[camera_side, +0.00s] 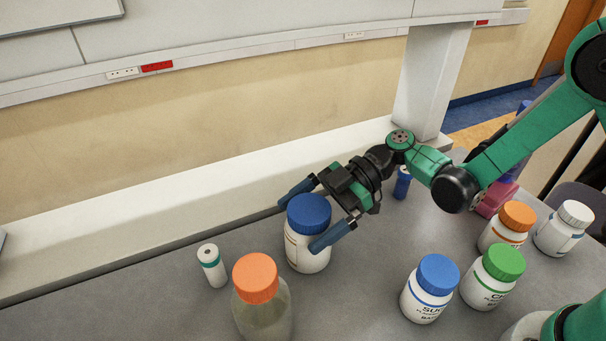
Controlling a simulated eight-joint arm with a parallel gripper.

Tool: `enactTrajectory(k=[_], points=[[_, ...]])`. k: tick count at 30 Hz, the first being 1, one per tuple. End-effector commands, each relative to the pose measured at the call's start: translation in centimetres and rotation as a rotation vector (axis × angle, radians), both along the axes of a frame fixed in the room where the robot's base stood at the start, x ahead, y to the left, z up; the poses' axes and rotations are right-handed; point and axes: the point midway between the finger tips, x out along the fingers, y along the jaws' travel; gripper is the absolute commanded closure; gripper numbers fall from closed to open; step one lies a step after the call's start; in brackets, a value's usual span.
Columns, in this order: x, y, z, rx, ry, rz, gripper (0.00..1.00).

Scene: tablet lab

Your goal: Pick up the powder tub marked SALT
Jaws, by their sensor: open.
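A white tub with a blue lid (307,247) stands upright on the grey bench, left of centre. Its label is turned mostly away, so I cannot read whether it says SALT. My gripper (314,213) is open, with one blue finger on the far left side of this tub and the other across its near right side. The fingers are around the tub at lid height; I cannot tell whether they touch it. No SALT marking is readable on any tub in view.
A clear bottle with an orange cap (263,312) and a small white vial (212,267) stand close by. At right are a blue-lidded tub reading "SUC" (425,299), a green-lidded tub (485,288), an orange-lidded tub (502,236) and a white-lidded tub (557,238).

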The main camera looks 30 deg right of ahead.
Motion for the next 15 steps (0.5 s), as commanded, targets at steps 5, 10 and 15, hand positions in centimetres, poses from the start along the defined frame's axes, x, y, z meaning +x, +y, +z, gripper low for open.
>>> enactTrajectory(k=[5,10,15], points=[[0.00,-0.03,0.01,0.000,0.000,0.000,0.28],[0.00,-0.04,0.02,-0.001,0.000,0.000,0.77],[0.00,-0.04,0.04,0.000,0.001,0.000,0.98]])
